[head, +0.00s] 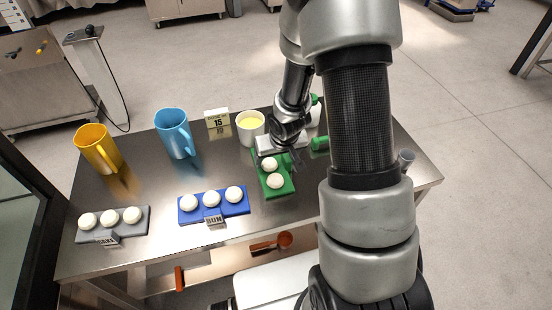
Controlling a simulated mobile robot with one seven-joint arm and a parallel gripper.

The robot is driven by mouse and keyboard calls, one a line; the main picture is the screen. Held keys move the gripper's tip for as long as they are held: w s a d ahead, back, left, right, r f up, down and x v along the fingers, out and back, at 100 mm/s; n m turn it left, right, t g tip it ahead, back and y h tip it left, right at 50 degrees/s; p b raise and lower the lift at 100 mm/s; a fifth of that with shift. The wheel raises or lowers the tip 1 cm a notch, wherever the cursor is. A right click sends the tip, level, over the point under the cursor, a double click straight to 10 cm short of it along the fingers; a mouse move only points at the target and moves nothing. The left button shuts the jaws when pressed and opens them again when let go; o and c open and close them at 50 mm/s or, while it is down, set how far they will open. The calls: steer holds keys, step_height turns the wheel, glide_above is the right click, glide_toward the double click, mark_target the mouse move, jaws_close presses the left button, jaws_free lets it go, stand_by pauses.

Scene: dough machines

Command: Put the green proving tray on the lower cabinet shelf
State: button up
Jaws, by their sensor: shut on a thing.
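The green proving tray (288,186) is on or just above the metal table, right of centre in the head view. White dough balls lie on it, two of them clearly seen. My gripper (293,160) is at the tray's right side and is shut on it. My wrist and arm hide the tray's far end and part of its right side. I cannot tell whether the tray is clear of the table top. The lower cabinet shelf cannot be made out; a dark frame with a glassy panel (18,215) stands at the left edge.
Left of the tray are a blue tray (244,208) and a grey tray (83,236), each with dough balls and a label. Behind are a yellow jug (98,148), a blue jug (174,133), a white cup (250,130) and a card reading 15 (217,122).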

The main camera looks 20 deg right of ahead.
steer(key=shift+f, duration=0.15)
steer(key=o, duration=1.3)
steer(key=shift+c, duration=0.2)
